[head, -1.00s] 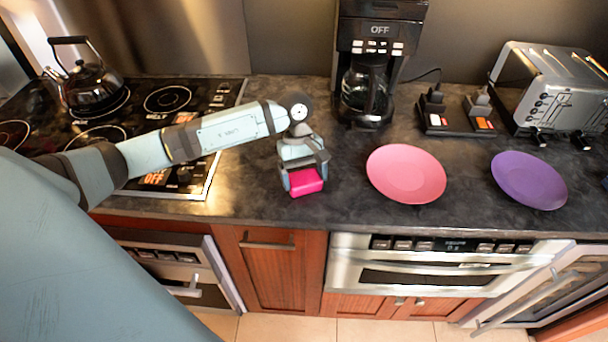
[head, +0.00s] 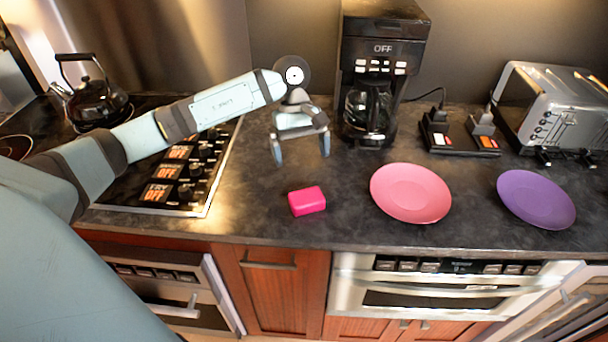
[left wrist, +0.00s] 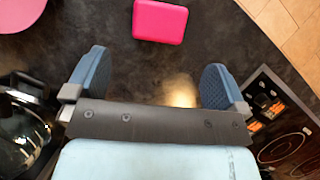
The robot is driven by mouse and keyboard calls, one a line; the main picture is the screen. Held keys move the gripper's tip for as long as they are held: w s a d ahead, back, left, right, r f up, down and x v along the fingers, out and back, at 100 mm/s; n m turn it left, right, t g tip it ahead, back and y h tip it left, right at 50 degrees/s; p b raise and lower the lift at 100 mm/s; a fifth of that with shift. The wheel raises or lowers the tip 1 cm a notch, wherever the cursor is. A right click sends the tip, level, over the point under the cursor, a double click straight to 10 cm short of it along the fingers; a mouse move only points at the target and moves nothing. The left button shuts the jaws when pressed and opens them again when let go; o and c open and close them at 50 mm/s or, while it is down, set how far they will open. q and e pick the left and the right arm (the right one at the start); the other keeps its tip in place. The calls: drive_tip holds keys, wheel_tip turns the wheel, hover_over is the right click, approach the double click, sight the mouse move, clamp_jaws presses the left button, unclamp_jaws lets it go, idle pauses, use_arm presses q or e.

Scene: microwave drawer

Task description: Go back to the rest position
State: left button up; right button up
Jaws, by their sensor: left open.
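My left gripper (head: 300,158) is open and empty, raised above the dark counter behind the pink block. Its two blue fingers stand wide apart in the left wrist view (left wrist: 156,85). The bright pink block (head: 307,201) lies flat on the counter near its front edge, apart from the fingers. It also shows in the left wrist view (left wrist: 160,21), beyond the fingertips. My right gripper is in neither view.
A pink plate (head: 411,193) and a purple plate (head: 536,199) lie to the right. A coffee maker (head: 381,75) stands close beside my left gripper. The stove with a kettle (head: 94,103) is at left, a toaster (head: 565,108) at right. The steel-fronted microwave drawer (head: 450,290) is shut below.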

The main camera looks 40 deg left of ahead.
use_arm(q)
drive_tip(key=shift+v, duration=0.8)
drive_tip(key=shift+d, duration=0.1)
